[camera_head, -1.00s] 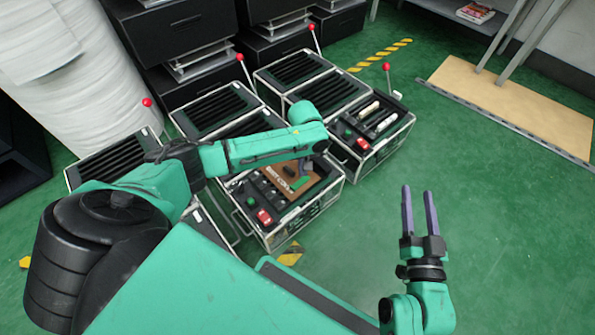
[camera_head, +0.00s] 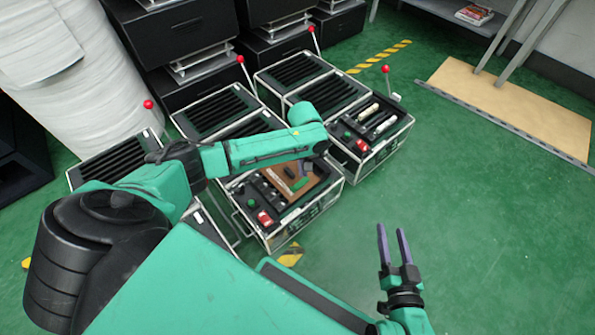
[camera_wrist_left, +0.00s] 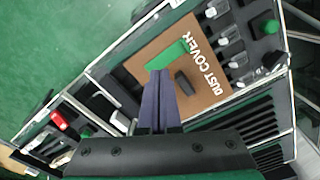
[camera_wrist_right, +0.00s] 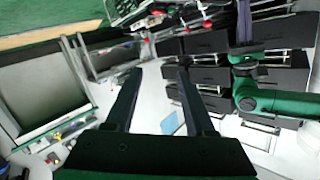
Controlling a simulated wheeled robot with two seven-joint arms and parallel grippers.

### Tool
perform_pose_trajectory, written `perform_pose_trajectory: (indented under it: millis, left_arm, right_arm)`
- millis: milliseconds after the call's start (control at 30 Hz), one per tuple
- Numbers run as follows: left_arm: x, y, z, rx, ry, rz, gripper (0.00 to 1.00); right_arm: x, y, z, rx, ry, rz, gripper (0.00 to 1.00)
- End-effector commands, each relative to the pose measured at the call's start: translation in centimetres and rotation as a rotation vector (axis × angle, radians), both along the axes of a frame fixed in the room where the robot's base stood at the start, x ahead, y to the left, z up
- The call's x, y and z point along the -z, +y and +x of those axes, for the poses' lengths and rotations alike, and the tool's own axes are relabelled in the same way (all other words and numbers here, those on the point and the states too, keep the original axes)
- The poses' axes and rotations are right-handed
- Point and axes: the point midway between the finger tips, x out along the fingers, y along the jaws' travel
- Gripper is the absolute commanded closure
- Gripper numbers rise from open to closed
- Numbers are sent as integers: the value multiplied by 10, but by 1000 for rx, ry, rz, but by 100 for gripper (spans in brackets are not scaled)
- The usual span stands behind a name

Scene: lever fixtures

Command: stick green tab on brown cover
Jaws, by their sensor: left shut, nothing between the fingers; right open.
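The brown cover (camera_wrist_left: 205,88), lettered "DUST COVER", lies on a fixture's panel. In the head view the brown cover (camera_head: 274,178) is partly hidden by my left arm. The green tab (camera_wrist_left: 172,53) shows over the cover, beside the lettering, and appears to lie on it; the head view shows the tab (camera_head: 300,184) near the cover's edge. A dark oval handle (camera_wrist_left: 184,83) is on the cover. My left gripper (camera_wrist_left: 158,74) is shut and empty, its tips at the tab's lower end; I cannot tell if they touch. My right gripper (camera_head: 392,230) is open and empty over the floor.
A red switch (camera_head: 265,217) and a green knob (camera_head: 251,203) stand on the same panel. A neighbouring fixture (camera_head: 372,130) with a red-balled lever (camera_head: 386,70) stands to the right. Green floor (camera_head: 480,210) is clear at the right.

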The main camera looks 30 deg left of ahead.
Motion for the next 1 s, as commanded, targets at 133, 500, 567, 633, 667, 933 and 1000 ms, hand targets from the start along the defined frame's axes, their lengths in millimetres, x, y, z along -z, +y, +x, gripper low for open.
perform_pose_trajectory:
  millis: [133, 500, 567, 633, 667, 933, 1000]
  left_arm:
    - [-2, 0, 0, 0, 0, 0, 100]
    - [-4, 0, 0, 0, 0, 0, 100]
    - [-5, 0, 0, 0, 0, 0, 100]
    - [-5, 0, 0, 0, 0, 0, 100]
    - [-12, 0, 0, 0, 0, 0, 100]
    - [-29, 0, 0, 0, 1, 1, 100]
    - [-30, 0, 0, 0, 0, 0, 100]
  right_arm:
    - [12, 1, -11, -8, 44, -6, 45]
    - [41, 2, -39, -25, 150, -20, 45]
    - [46, 2, -44, -28, 166, -22, 45]
    - [51, 2, -49, -31, 187, -25, 45]
    - [42, 2, -48, -33, 185, -27, 45]
    - [14, 2, -47, -56, 216, -51, 45]
    - [12, 2, -47, -59, 220, -55, 45]
